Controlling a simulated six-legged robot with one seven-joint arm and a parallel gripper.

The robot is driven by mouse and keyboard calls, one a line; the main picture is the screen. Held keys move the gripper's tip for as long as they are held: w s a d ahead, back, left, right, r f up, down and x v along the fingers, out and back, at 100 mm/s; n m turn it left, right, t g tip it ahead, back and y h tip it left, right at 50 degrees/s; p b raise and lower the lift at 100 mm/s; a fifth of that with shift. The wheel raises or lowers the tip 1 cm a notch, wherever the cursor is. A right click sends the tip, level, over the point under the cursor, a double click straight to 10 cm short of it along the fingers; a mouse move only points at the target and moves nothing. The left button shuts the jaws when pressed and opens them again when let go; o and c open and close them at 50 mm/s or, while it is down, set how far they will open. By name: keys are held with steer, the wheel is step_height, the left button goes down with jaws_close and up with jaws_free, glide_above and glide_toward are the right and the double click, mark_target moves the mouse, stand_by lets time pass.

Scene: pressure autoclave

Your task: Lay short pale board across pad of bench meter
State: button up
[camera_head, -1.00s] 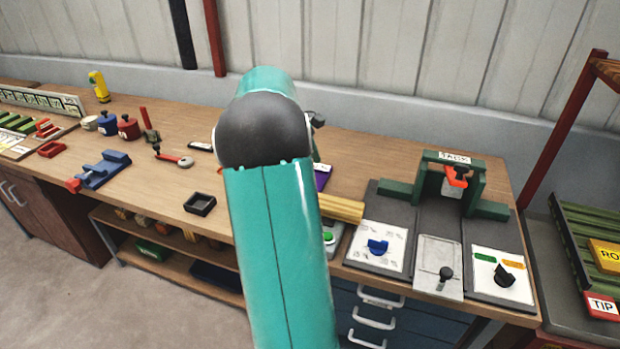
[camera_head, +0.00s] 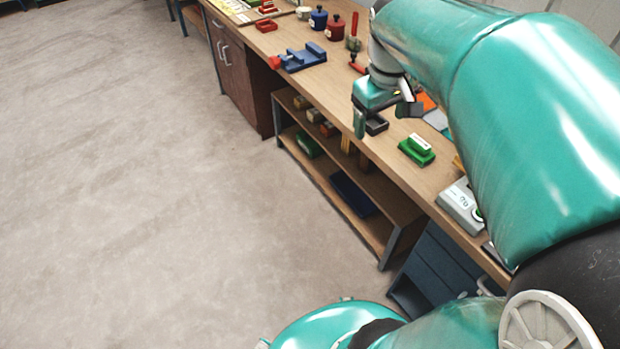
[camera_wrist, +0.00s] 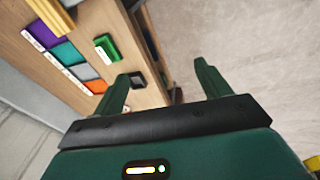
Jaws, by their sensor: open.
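My gripper (camera_head: 382,112) is open and empty, over the bench's front edge by a small black tray (camera_head: 376,125). Its two spread fingers also show in the wrist view (camera_wrist: 160,88). A grey device with a green button (camera_head: 460,206), apparently the bench meter, stands near the bench's front edge, partly hidden by my arm. Its pad cannot be made out. Pale yellow wood (camera_wrist: 52,16) shows at the top left of the wrist view, well away from the fingers. I cannot tell whether it is the short board. In the head view my arm covers most of that area.
A green block (camera_head: 417,149) lies between the tray and the meter. Coloured squares (camera_wrist: 62,52) lie along the bench behind it. A blue vise (camera_head: 303,57) and red and blue pots (camera_head: 335,27) stand farther left. Open floor (camera_head: 130,180) lies before the bench.

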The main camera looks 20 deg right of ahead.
steer(key=s+a+f+t, duration=0.1)
steer(key=s+a, duration=0.3)
steer(key=a, duration=0.5)
steer(key=s+a+f+t+y, duration=0.1)
steer(key=s+a+t, duration=0.1)
steer(key=a, duration=0.7)
steer(key=shift+s+f+m+t+y, duration=0.2)
steer(key=shift+s+m+t+y, duration=0.15)
steer(key=shift+s, duration=0.5)
steer(key=shift+d, duration=0.1)
steer(key=c, duration=0.9)
steer(key=shift+d, duration=0.15)
